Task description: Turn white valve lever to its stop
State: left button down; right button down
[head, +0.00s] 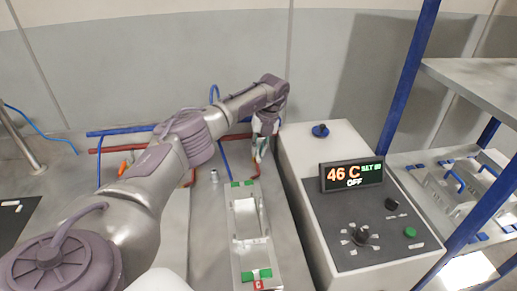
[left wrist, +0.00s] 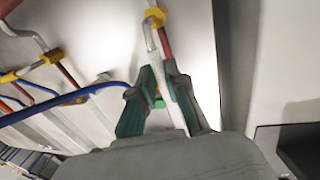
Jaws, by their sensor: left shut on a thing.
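My left arm reaches across the head view to the pipes at the back. My left gripper (head: 259,156) points down there, beside the white box. The slim pale piece at the tips, seemingly the white valve lever (left wrist: 150,38), runs up toward a yellow fitting (left wrist: 154,17), next to a red pipe (left wrist: 165,42). The fingers hide its near end, and its angle against the stop cannot be told. My right gripper is not in view.
A metal fixture with green pads (head: 248,220) lies in front. Blue pipes (head: 118,131) run behind. A blue-posted shelf (head: 480,75) stands right.

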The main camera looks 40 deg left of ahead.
pick_arm(q)
jog(key=c, duration=1.2)
grip_release()
jog(key=shift+r, duration=0.1)
jog(key=r, duration=0.4)
jog(key=w+d+r, duration=0.1)
jog(key=r, duration=0.6)
jog(key=shift+w+d+r, duration=0.25)
jog(key=shift+w+r, duration=0.1)
jog(key=shift+w, duration=0.05)
jog(key=shift+r, duration=0.1)
